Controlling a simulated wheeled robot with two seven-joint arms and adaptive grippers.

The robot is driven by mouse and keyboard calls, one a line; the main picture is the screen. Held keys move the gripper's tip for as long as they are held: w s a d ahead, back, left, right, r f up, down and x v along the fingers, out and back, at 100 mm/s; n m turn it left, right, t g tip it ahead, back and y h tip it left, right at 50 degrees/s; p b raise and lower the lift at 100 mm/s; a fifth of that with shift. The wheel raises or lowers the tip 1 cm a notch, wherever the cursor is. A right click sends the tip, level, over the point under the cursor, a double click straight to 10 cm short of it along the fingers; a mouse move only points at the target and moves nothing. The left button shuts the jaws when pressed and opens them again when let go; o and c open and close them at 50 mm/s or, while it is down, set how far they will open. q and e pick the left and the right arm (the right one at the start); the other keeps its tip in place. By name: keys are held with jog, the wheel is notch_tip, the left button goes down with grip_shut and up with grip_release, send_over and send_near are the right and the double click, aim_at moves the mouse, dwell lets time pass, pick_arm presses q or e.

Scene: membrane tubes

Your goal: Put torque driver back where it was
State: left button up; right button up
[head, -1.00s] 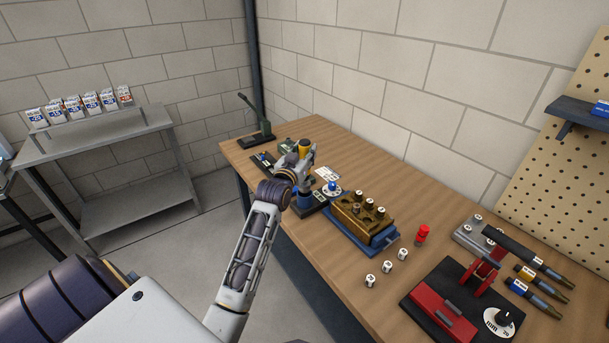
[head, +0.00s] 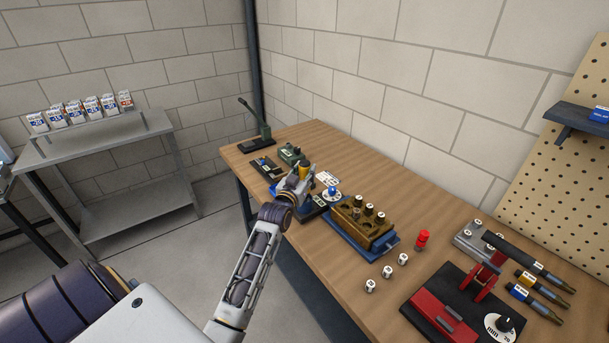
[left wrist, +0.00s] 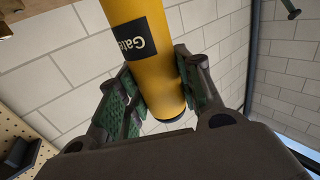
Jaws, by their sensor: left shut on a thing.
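The torque driver has a thick yellow handle (head: 304,170) that stands roughly upright over the far left part of the bench. My left gripper (head: 299,179) is shut around this handle. In the left wrist view the handle (left wrist: 145,50) shows a black label starting with "Gate", and the left gripper's green-padded fingers (left wrist: 155,95) close on it from both sides. A black base (head: 314,207) lies just below and beside the gripper. The driver's lower end is hidden by the gripper and arm, so I cannot tell whether it touches the base. My right gripper is not in view.
A blue-knobbed round dial (head: 332,193) and a brass block (head: 362,220) on a blue tray stand close right of the gripper. A green device (head: 291,154) is behind. Small white caps (head: 387,271) and a red-black fixture (head: 450,305) are nearer. The bench's back strip is clear.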

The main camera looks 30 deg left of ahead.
pick_arm(q)
jog(key=shift+f, duration=0.5)
jog(key=o, duration=1.1)
jog(key=shift+s, duration=0.15)
jog(key=shift+s+d+b, duration=0.2)
jog(key=shift+s+d, duration=0.2)
jog(key=shift+s, duration=1.5)
jog(key=shift+s+d+b, duration=0.25)
jog(key=shift+s+d, duration=0.15)
jog(key=shift+s, duration=1.55)
jog(key=shift+s+d+b, duration=0.2)
jog(key=shift+s+d, duration=0.2)
jog(key=shift+s, duration=1.5)
